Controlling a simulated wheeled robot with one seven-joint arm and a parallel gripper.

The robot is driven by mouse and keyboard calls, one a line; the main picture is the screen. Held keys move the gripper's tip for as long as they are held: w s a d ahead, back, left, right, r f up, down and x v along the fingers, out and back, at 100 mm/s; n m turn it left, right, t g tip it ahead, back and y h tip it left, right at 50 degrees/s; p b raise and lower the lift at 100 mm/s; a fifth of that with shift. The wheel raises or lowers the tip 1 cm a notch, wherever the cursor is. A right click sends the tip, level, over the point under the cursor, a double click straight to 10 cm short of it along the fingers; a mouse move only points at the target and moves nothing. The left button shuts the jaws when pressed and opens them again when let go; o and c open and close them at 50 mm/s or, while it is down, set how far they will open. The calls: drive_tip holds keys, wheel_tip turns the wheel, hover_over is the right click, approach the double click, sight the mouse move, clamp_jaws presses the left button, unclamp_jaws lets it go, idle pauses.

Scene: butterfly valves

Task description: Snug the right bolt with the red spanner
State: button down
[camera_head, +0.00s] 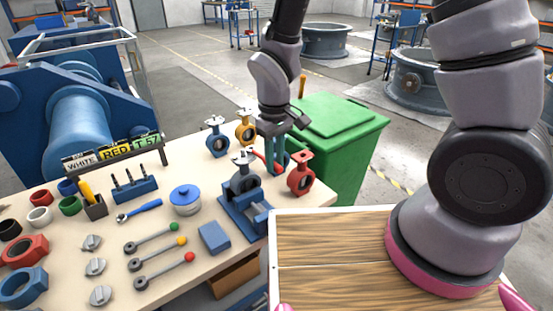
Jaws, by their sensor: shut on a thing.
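My gripper (277,162) points down at the table's far right and is shut on the red spanner (261,160). Only a short red length of the spanner shows beside the fingers. A dark grey butterfly valve (243,183) sits in a blue vise (240,217), just left of and nearer than the gripper. The right bolt is too small or hidden to make out. I cannot tell whether the spanner touches it.
A red valve (301,178) stands close right of the gripper. Blue (217,140) and yellow (245,130) valves stand behind. A blue spanner (139,210), blue pot (185,199), blue block (214,238) and ball-ended levers (160,270) lie left. A green bin (335,125) stands beyond.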

drive_tip(key=shift+s, duration=0.1)
drive_tip(key=shift+s+a+m, duration=0.3)
drive_tip(key=shift+a+m, duration=0.2)
drive_tip(key=shift+m, duration=0.1)
idle(0.5)
drive_tip(key=shift+s+a+m, duration=0.3)
drive_tip(key=shift+a+m, duration=0.2)
drive_tip(key=shift+m, duration=0.1)
drive_tip(key=shift+s+a+m, duration=0.2)
drive_tip(key=shift+a+m, duration=0.3)
drive_tip(key=shift+m, duration=0.1)
drive_tip(key=shift+a, duration=0.1)
